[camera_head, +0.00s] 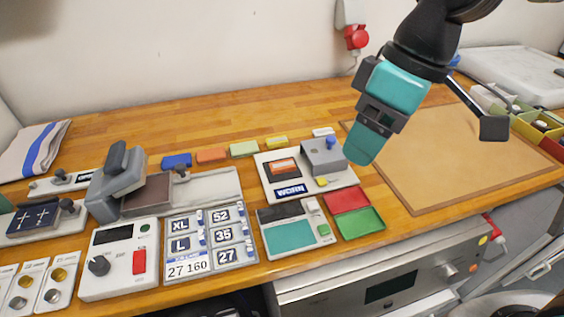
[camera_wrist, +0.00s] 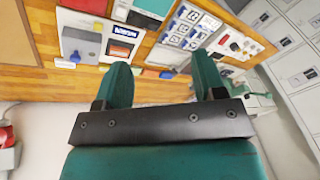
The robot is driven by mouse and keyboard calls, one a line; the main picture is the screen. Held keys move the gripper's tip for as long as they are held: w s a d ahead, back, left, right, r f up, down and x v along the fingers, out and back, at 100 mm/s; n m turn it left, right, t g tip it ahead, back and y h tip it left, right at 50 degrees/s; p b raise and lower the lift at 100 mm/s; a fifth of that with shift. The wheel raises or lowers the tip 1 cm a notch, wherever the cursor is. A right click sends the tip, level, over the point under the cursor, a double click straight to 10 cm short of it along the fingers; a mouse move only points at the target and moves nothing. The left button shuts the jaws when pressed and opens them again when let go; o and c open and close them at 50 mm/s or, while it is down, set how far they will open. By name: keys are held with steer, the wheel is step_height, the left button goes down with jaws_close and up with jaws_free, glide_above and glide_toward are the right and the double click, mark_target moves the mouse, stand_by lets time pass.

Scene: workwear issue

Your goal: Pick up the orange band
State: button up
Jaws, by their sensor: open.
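The orange band (camera_head: 211,155) looks like a small flat orange block. It lies on the wooden worktop in a row at the back, between a blue piece (camera_head: 177,160) and a pale green piece (camera_head: 244,149). My gripper (camera_head: 363,147) is raised above the worktop to the right of the band, well apart from it. One teal finger shows in the head view. In the wrist view both fingers (camera_wrist: 165,78) stand apart with nothing between them. I cannot make out the band clearly there. A second orange piece (camera_head: 284,166) sits on the device marked WORN.
A size-label panel (camera_head: 209,242), a grey press (camera_head: 115,185) and a grey device (camera_head: 324,156) stand in front of the row. Red and green trays (camera_head: 362,222) lie at the front edge. A brown mat (camera_head: 455,165) on the right is clear. Bare worktop lies behind the row.

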steer(key=w+a+f+n+h+b, duration=0.1)
steer(key=w+a+f+n, duration=0.15)
steer(key=w, duration=0.55)
steer(key=w+a+f+n+h+b, duration=0.1)
steer(key=w+a+n+b, duration=0.15)
steer(key=w, duration=0.55)
steer(key=n+h+p, duration=0.1)
steer(key=n+p, duration=0.1)
steer(key=n, duration=0.3)
glide_above(278, 165)
steer(key=f, duration=1.7)
steer(key=shift+w+d, duration=0.15)
steer(key=shift+d, duration=0.25)
steer(key=shift+s+a+f+p, duration=0.15)
steer(key=shift+f+p, duration=0.25)
steer(key=shift+f, duration=0.95)
steer(key=shift+s+a+f+p, duration=0.15)
steer(key=shift+f+p, duration=0.25)
steer(key=shift+f, duration=0.95)
steer(key=shift+w, duration=0.1)
steer(key=c, duration=1.1)
steer(key=shift+o, duration=0.2)
steer(key=shift+r, duration=0.1)
